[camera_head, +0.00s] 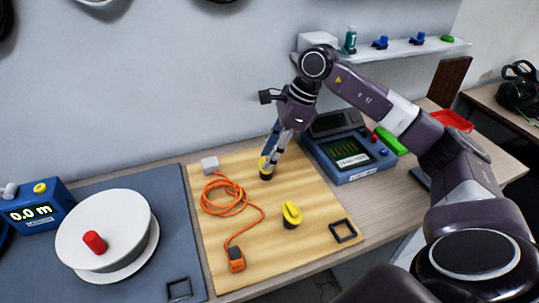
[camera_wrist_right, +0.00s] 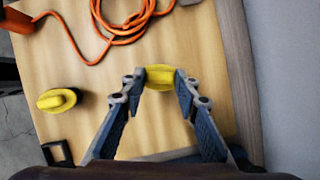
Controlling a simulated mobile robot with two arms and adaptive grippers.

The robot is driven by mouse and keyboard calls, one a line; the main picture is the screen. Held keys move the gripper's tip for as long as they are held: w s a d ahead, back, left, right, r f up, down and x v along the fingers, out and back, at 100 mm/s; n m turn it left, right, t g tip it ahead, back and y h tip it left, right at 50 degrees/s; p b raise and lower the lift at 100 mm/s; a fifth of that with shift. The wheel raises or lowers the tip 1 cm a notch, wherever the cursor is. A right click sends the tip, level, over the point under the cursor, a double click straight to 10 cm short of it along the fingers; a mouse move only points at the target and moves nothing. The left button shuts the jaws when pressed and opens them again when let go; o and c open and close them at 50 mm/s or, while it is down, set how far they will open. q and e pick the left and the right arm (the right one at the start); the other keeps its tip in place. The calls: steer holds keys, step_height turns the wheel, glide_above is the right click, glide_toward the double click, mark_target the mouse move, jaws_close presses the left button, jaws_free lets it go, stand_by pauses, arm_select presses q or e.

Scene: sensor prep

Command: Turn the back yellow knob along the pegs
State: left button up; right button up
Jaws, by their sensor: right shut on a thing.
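The back yellow knob (camera_head: 263,166) stands on the light wooden board (camera_head: 225,272), on a dark base. My right gripper (camera_head: 269,158) reaches down over it from above. In the right wrist view, the knob (camera_wrist_right: 160,77) is between the two fingertips of my right gripper (camera_wrist_right: 160,82), which is shut on it. The fingers hide part of the knob in the head view. A second yellow knob (camera_head: 291,212) stands nearer the front of the board, apart from the gripper; it also shows in the right wrist view (camera_wrist_right: 58,100). I cannot make out the pegs. My left gripper is not in view.
An orange cable (camera_head: 232,203) lies coiled left of the back knob. A blue instrument (camera_head: 357,160) stands to the right. A black square frame (camera_head: 343,230) lies at the board's front right. A white reel (camera_head: 115,215) stands on the grey mat (camera_head: 172,235) at left.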

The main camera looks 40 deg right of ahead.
steer(key=shift+w+d+r+n+g, duration=0.1)
steer(key=shift+n+g, duration=0.15)
steer(key=shift+n, duration=0.5)
steer(key=shift+w+n+g, duration=0.1)
steer(key=shift+n+g, duration=0.15)
steer(key=shift+n, duration=0.5)
steer(key=o, duration=1.1)
steer(key=shift+o, duration=0.2)
steer(key=v, duration=1.2)
steer(key=shift+d, duration=0.2)
